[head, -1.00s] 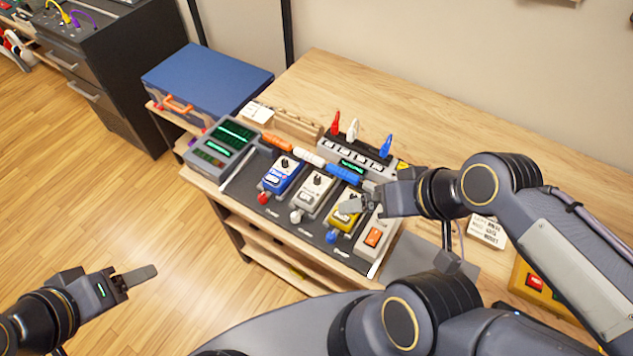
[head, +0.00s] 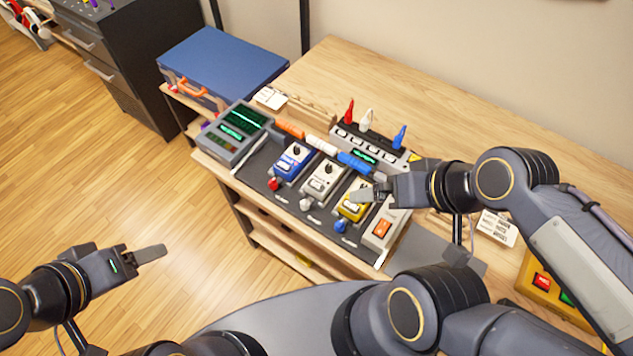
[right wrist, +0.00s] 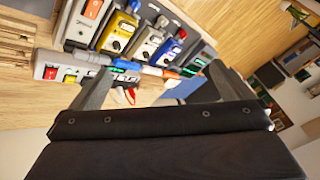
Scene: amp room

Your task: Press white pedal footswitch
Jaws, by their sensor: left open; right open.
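The white pedal (head: 323,181) stands on the dark pedalboard (head: 250,176) between a blue pedal (head: 291,161) and a yellow pedal (head: 354,203). The white pedal's round light footswitch (head: 306,203) is at its near end. In the right wrist view the white pedal (right wrist: 147,46) is upside down, beyond the fingers. My left gripper (head: 150,254) is open and empty over the floor at lower left.
A grey box with an orange switch (head: 383,228) sits right of the yellow pedal. A grey meter unit (head: 238,131) is at the board's left end. Red, white and blue plugs (head: 367,121) stand upright behind. A blue case (head: 222,65) is at back left.

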